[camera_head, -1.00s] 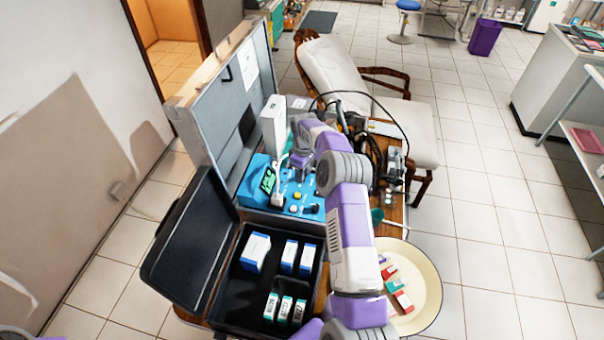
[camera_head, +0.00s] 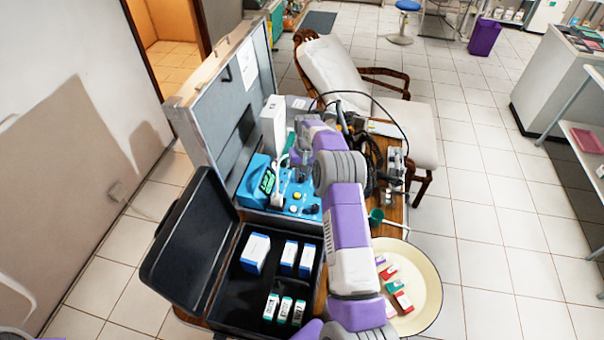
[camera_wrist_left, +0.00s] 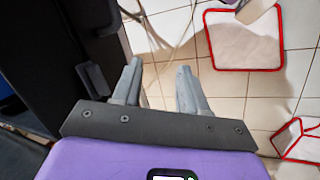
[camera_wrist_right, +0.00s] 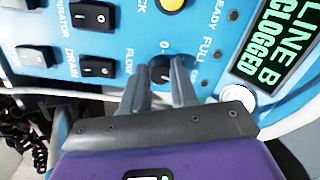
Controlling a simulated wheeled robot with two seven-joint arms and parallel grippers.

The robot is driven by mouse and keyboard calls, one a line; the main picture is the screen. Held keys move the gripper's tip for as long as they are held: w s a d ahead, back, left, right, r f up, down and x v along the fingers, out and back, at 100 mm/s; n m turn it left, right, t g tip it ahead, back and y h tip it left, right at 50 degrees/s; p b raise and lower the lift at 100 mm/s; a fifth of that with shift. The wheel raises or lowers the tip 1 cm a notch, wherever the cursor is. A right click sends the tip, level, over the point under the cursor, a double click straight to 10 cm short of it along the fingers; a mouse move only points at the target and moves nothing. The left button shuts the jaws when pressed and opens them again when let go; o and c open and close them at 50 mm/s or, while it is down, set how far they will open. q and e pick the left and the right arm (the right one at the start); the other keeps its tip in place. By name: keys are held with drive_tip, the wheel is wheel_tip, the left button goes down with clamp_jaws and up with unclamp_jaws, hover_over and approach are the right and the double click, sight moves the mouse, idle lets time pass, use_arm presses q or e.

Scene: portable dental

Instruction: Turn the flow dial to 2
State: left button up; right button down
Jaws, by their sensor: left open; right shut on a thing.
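The blue unit (camera_head: 258,178) stands in the open grey case, with a green-lit screen (camera_wrist_right: 268,45) reading "LINE B CLOGGED". In the right wrist view the dark flow dial (camera_wrist_right: 161,72) sits beside the word FLOW, with a 0 above it and FULL to its right. My right gripper (camera_wrist_right: 162,78) is shut on the dial, and its fingers cover much of it. The dial's pointer setting cannot be read clearly. In the head view my right gripper (camera_head: 303,172) is at the panel and hides the dial. My left gripper (camera_wrist_left: 157,75) is open and empty, away from the unit.
Black rocker switches (camera_wrist_right: 97,15) and a yellow button (camera_wrist_right: 172,4) are close to the right gripper. An open black case (camera_head: 240,285) holds several boxes. A round cream tray (camera_head: 428,300) with small packets stands at the right. Cables and instruments lie behind my right arm.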

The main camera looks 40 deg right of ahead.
sight(304, 176)
drive_tip(key=shift+m, duration=1.5)
drive_tip(key=c, duration=0.9)
unclamp_jaws()
drive_tip(key=r, duration=0.7)
drive_tip(key=shift+s+d+r, duration=0.15)
drive_tip(key=shift+d+r, duration=0.15)
